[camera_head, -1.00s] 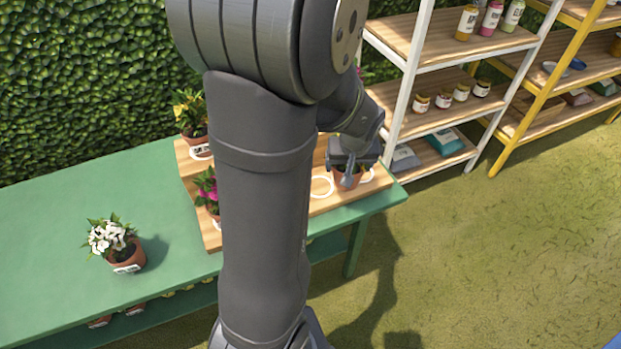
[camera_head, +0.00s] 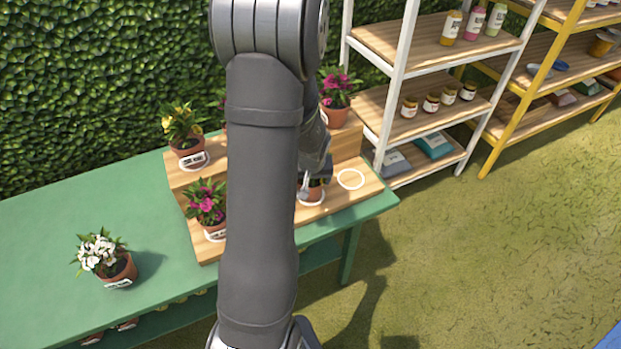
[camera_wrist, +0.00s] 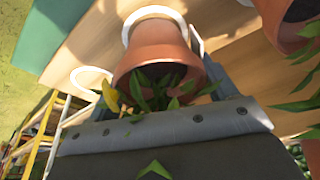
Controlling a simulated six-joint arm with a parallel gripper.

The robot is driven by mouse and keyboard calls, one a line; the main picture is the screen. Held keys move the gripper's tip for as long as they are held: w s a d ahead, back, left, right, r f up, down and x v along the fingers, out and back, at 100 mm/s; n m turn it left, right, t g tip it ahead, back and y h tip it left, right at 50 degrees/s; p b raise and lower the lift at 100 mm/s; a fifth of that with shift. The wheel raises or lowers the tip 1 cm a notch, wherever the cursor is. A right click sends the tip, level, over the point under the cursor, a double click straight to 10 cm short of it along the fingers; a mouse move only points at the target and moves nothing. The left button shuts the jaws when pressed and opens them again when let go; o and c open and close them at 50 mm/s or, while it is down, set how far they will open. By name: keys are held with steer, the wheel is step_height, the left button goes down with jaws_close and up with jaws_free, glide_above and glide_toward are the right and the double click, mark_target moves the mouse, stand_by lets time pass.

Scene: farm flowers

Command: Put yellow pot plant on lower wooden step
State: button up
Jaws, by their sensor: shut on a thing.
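My gripper (camera_head: 310,187) is shut on a terracotta pot plant, whose pot (camera_wrist: 158,48) shows large in the wrist view. Green leaves and one yellow petal show at its top, so it looks like a yellow pot plant. Its pot also shows partly in the head view (camera_head: 316,194), behind my arm. It is at a white ring on the lower wooden step (camera_head: 332,200); I cannot tell whether its base touches the wood. Another yellow pot plant (camera_head: 185,135) stands at the left of the upper wooden step (camera_head: 347,142).
A magenta plant (camera_head: 207,204) stands at the lower step's left, another (camera_head: 337,97) at the upper step's right. An empty white ring (camera_head: 351,179) lies right of the held pot. A white-flowered plant (camera_head: 105,257) stands on the green table (camera_head: 60,225). Shelves (camera_head: 425,45) stand behind right.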

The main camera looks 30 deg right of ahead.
steer(key=o, duration=1.3)
steer(key=shift+f, duration=0.15)
steer(key=v, duration=1.2)
steer(key=shift+a, duration=0.1)
steer(key=x, duration=1.2)
steer(key=shift+r, duration=0.25)
